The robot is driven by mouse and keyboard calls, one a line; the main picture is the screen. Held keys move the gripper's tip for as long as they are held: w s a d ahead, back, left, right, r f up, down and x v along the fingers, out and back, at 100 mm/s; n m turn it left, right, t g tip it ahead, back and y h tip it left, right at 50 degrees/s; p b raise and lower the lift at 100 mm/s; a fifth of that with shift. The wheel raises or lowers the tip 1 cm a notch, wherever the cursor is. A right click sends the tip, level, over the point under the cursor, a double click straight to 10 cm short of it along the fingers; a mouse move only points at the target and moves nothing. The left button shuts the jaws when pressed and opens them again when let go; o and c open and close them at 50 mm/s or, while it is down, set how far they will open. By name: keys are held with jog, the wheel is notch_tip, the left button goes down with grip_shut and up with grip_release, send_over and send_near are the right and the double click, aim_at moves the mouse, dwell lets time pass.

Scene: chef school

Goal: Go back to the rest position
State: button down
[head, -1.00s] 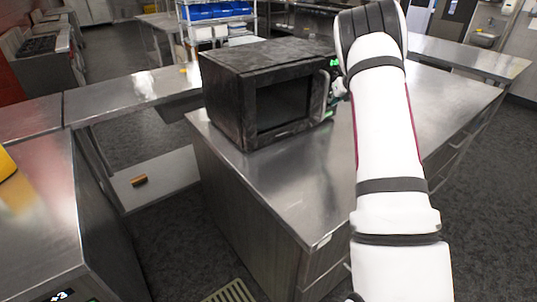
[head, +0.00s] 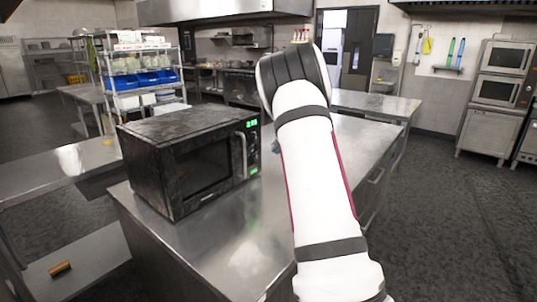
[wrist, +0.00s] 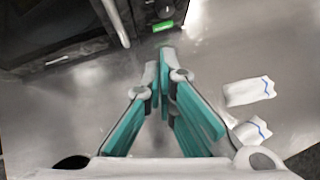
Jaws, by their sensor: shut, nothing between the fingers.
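My gripper (wrist: 163,62) is shut and empty in the wrist view, with its teal finger pads together above a steel counter. In the head view my white arm reaches up and forward over the counter, and the gripper itself is hidden behind the arm. A dark microwave (head: 187,157) stands on the steel counter (head: 250,250), left of my arm, with its door shut. The microwave also shows at the top left of the wrist view (wrist: 60,40), apart from the fingertips.
Two white packets with blue marks (wrist: 248,91) lie on the counter right of the fingers. A shelf rack with blue bins (head: 150,80) stands behind the microwave. Open floor (head: 450,220) lies to the right, with ovens (head: 500,90) at the wall.

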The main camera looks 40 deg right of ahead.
jog(key=a+r+m+t+h, duration=0.1)
jog(key=a+r+m+t, duration=0.1)
jog(key=r+m, duration=0.35)
jog(key=a+r+m+t+h, duration=0.1)
jog(key=a+r+m+h, duration=0.15)
jog(key=r, duration=0.65)
jog(key=s+a+r+m+h, duration=0.2)
jog(key=s+a+r+m, duration=0.6)
jog(key=m, duration=0.3)
jog(key=s+a+f+m+g+y, duration=0.2)
jog(key=s+a+f+m, duration=0.2)
jog(key=s+a, duration=0.6)
jog(key=s+a+f+m+g+y, duration=0.2)
jog(key=s+a+f+m, duration=0.3)
jog(key=s+a, duration=0.5)
jog(key=s+a+f+m+g+y, duration=0.2)
jog(key=s+a+m, duration=0.4)
jog(key=s+a, duration=0.5)
notch_tip(320, 180, down, 3)
jog(key=shift+r+g+y, duration=0.2)
jog(key=shift+g+y, duration=0.2)
jog(key=shift+y, duration=0.05)
